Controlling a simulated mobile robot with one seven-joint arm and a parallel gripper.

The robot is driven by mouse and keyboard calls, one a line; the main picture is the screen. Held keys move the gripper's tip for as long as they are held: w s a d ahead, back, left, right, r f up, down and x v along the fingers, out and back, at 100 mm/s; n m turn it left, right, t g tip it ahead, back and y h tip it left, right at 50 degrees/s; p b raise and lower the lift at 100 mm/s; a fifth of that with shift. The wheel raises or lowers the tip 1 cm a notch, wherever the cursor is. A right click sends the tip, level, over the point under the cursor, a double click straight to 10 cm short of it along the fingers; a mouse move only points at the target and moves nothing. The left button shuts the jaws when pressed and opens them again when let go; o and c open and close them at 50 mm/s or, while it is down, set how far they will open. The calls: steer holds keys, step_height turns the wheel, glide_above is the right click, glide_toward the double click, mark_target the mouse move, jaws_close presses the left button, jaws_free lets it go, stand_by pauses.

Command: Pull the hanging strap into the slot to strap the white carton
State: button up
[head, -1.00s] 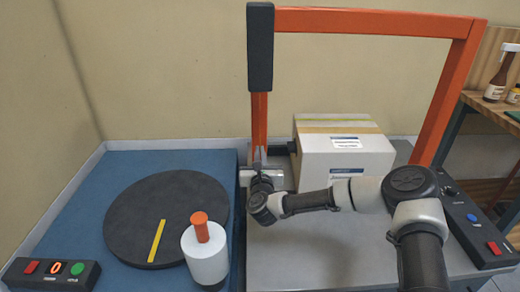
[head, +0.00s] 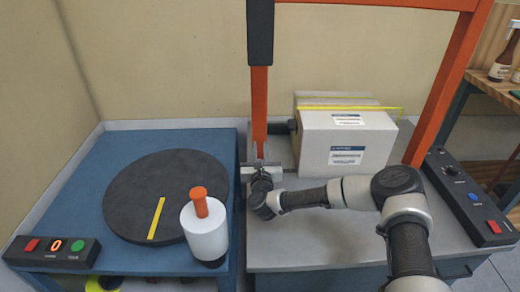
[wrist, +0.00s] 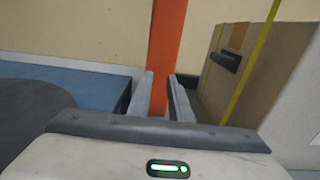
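The white carton (head: 348,150) sits upright on the grey table, right of my gripper in the head view. A thin yellow strap (head: 350,108) runs across its top and ends past its right edge. In the wrist view the strap (wrist: 250,62) passes down in front of the carton's brown side (wrist: 268,85). A small black block (wrist: 226,60), possibly the slot, stands out near that side; its opening cannot be made out. My gripper (wrist: 160,78) is left of the strap and apart from it. Its fingers are spread, with only the orange post visible between them.
The orange frame's post (head: 259,105) rises just behind my gripper, with a dark cover above. On the left, a blue table bears a black turntable (head: 130,205) and a white cylinder (head: 205,238) with an orange knob. A control box (head: 468,195) lies along the right edge.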

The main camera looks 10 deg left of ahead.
steer(key=shift+s, duration=0.1)
steer(key=p+v, duration=0.3)
steer(key=v, duration=1.4)
steer(key=shift+s+d, duration=0.1)
